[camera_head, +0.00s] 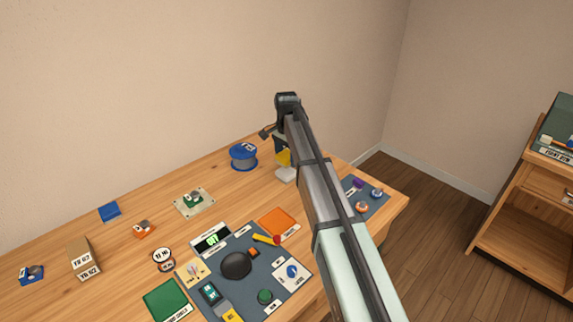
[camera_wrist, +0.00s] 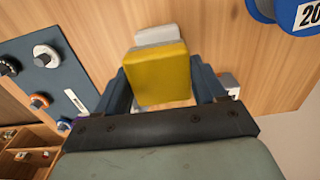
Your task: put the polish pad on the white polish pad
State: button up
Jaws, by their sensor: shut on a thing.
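My gripper (camera_wrist: 161,90) is shut on a yellow polish pad (camera_wrist: 158,70), with one finger on each side of it. In the head view the yellow pad (camera_head: 284,157) shows just below my gripper (camera_head: 282,146), partly hidden by the arm. The white polish pad (camera_head: 286,174) lies on the table beneath the yellow pad. In the wrist view the white pad (camera_wrist: 157,36) sticks out past the far edge of the yellow one, which hides most of it. I cannot tell whether the two pads touch.
A blue spool (camera_head: 243,157) stands left of the pads. A dark panel with several knobs (camera_head: 367,203) lies to the right, partly behind my arm. Bare table surrounds the pads.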

aim_at(286, 155)
jog(key=shift+f, duration=1.85)
jog(key=shift+f, duration=0.15)
jog(key=o, duration=1)
jog(key=shift+o, duration=0.2)
notch_tip(286, 155, up, 12)
jog(key=shift+r, duration=0.15)
